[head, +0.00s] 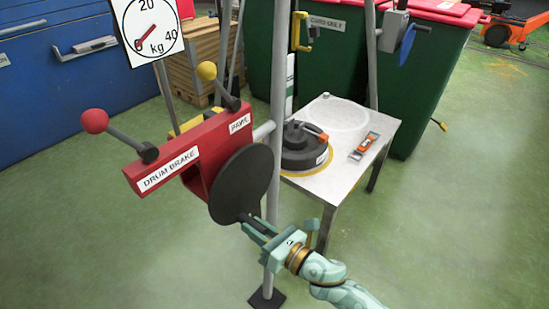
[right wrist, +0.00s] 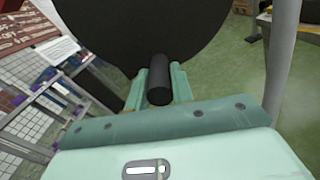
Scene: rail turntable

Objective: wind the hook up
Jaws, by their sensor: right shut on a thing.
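A red winch frame (head: 168,172) labelled "DRUM BRAKE" carries a red-knobbed lever (head: 94,121) and a yellow-knobbed lever (head: 207,71) beside a second label. A black disc (head: 238,182) is on its near right side, and it fills the top of the right wrist view (right wrist: 140,30). My right gripper (head: 252,225) is shut on the dark handle (right wrist: 159,88) that sticks out from the disc. A yellow hook-like piece (head: 296,33) shows behind the grey pole. My left gripper is not in view.
A grey pole (head: 277,90) stands close behind the disc. A small table (head: 310,186) holds a dark round weight (head: 302,152) and an orange-grey level (head: 364,146). A kg dial (head: 148,28) stands at the back left. Green floor (head: 450,220) is free at right.

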